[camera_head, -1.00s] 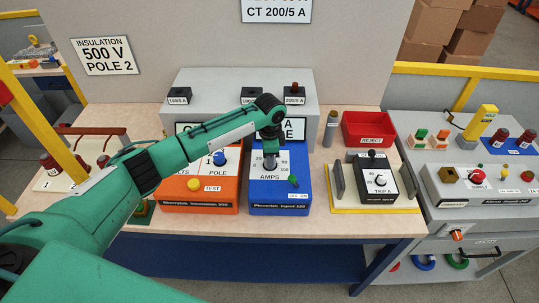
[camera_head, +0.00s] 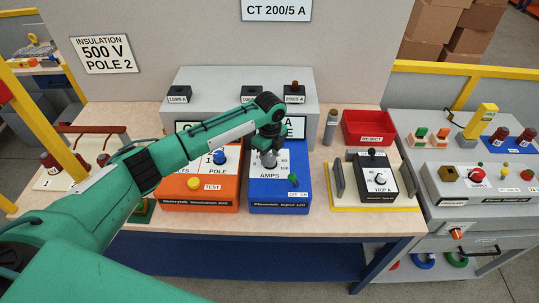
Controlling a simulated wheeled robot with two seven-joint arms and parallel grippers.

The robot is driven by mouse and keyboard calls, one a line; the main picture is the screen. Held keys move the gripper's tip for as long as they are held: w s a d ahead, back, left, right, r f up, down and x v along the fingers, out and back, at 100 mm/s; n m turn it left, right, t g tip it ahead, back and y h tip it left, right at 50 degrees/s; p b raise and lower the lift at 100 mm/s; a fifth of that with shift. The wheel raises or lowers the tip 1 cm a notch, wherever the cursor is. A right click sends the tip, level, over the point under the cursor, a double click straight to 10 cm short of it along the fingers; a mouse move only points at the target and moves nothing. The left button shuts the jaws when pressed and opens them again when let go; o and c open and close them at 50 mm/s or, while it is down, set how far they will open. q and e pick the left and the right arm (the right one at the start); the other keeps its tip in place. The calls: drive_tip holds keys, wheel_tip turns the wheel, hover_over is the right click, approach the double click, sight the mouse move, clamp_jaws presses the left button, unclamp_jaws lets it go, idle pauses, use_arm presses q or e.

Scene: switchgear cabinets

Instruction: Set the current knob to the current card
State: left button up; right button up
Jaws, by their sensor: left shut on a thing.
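The current knob (camera_head: 269,160) is a pale knob on the AMPS dial of the blue injection box (camera_head: 279,208). My left gripper (camera_head: 269,151) points down over the dial and is shut on the knob, hiding most of it and part of the scale. The numbers 80 and 100 show at the dial's right side. My right gripper is not in view.
The orange insulation tester (camera_head: 198,195) stands left of the blue box. A green switch (camera_head: 293,180) sits right of the dial. The TRIP A relay (camera_head: 378,178) and red REJECT bin (camera_head: 368,128) stand further right. The grey CT box (camera_head: 225,85) is behind.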

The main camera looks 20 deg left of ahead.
sight(270, 158)
use_arm(q)
drive_tip(key=shift+d+m, duration=0.1)
drive_tip(key=shift+m, duration=0.3)
drive_tip(key=o, duration=1)
drive_tip(key=shift+r, duration=0.15)
drive_tip(key=shift+r+b, duration=0.35)
wheel_tip(270, 158, up, 13)
drive_tip(key=b, duration=0.4)
drive_tip(key=shift+f, duration=0.1)
